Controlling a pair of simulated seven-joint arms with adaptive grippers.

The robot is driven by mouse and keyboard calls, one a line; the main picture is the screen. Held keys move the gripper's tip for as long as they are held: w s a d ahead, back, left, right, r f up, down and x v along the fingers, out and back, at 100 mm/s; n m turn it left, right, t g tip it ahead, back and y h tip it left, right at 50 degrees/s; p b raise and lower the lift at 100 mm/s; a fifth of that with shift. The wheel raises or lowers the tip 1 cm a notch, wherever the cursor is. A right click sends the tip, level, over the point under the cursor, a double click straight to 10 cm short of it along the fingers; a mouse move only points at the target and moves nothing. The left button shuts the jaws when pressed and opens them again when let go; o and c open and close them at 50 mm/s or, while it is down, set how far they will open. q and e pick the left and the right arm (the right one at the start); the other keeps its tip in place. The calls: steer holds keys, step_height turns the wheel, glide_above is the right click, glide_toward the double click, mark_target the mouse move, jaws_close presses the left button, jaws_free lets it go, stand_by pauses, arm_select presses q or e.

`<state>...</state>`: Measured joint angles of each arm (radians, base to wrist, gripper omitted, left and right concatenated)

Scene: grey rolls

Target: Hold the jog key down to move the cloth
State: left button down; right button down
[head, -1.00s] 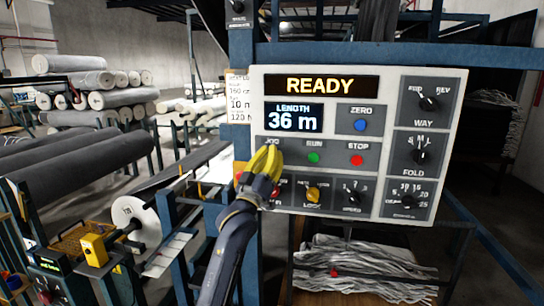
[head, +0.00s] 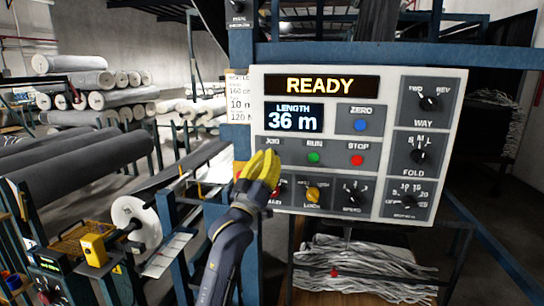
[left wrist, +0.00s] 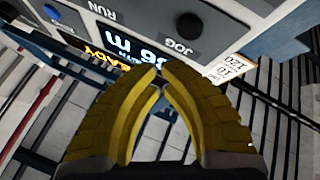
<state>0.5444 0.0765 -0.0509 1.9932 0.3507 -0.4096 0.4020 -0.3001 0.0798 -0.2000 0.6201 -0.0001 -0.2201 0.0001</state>
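The control panel (head: 375,110) reads READY, with 36 m on its length display (head: 294,118). The jog key is a dark round button (left wrist: 190,26) beside the JOG label in the left wrist view. In the head view my yellow-fingered left gripper (head: 264,160) covers it, just below the JOG label. In the left wrist view the fingertips (left wrist: 160,68) come together and hold nothing. The key shows beyond the tips, apart from them in the picture. A large grey cloth roll (head: 85,170) lies at the left. My right gripper is not in view.
Beside the jog key are a green RUN key (head: 313,158) and a red STOP key (head: 357,160). A blue ZERO key (head: 360,125) is above. Knobs line the right and bottom. A blue post stands at the panel's left; crumpled cloth (head: 360,270) lies below.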

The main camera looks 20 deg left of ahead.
arm_select(q)
steer(key=shift+s, duration=1)
